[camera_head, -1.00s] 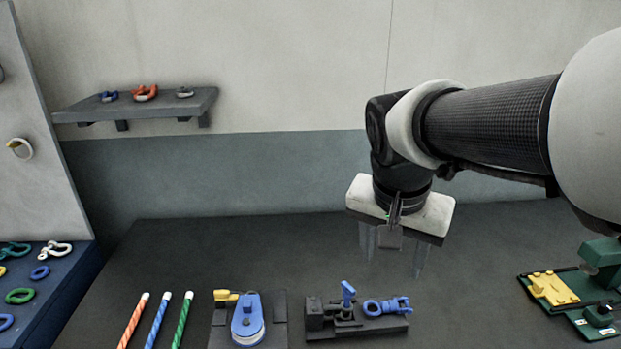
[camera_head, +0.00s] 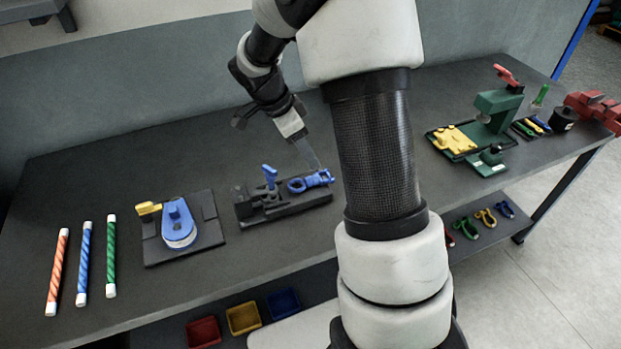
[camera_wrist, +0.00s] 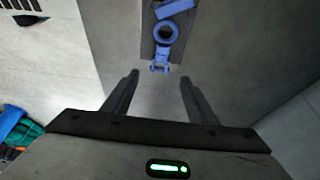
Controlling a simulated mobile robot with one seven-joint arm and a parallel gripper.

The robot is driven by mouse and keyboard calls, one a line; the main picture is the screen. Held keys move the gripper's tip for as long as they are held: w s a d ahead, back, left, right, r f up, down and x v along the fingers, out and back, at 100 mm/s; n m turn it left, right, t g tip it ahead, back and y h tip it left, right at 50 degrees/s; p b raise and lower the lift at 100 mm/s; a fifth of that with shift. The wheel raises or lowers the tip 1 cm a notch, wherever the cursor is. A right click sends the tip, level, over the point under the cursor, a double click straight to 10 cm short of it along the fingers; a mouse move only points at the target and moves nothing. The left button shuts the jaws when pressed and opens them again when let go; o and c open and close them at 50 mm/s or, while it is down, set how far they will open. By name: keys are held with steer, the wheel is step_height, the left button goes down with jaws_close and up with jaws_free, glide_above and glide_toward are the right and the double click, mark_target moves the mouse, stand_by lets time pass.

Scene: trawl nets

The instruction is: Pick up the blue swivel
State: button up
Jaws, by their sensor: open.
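The blue swivel (camera_head: 311,181) lies on a dark fixture (camera_head: 285,204) on the bench, with a ring at one end and a forked end at the other. It also shows in the wrist view (camera_wrist: 164,40), its forked end nearest my gripper. My gripper (camera_head: 317,167) is beside and above the swivel's forked end in the head view. In the wrist view my gripper (camera_wrist: 158,85) is open with nothing between the fingers, and the swivel lies just beyond the fingertips. A blue lever (camera_head: 269,175) stands on the same fixture, left of the swivel.
A blue pulley block (camera_head: 178,222) sits on a plate to the left, with striped rods (camera_head: 84,262) beyond it. A green press (camera_head: 494,112) stands to the right. Bins and shackles are on a lower shelf. Bare bench lies behind the fixture.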

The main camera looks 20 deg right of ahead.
mark_target(319, 176)
steer(key=x, duration=0.4)
steer(key=shift+f, duration=0.1)
steer(key=shift+a+p+x, duration=0.2)
steer(key=shift+p+x, duration=0.25)
steer(key=shift+x, duration=2.4)
steer(key=shift+w, duration=0.1)
jaws_close()
step_height(319, 176, up, 9)
steer(key=shift+f+b, duration=0.2)
steer(key=shift+b, duration=0.1)
step_height(319, 176, down, 6)
steer(key=b, duration=0.4)
steer(key=shift+a+f+b, duration=0.15)
steer(key=shift+b, duration=0.2)
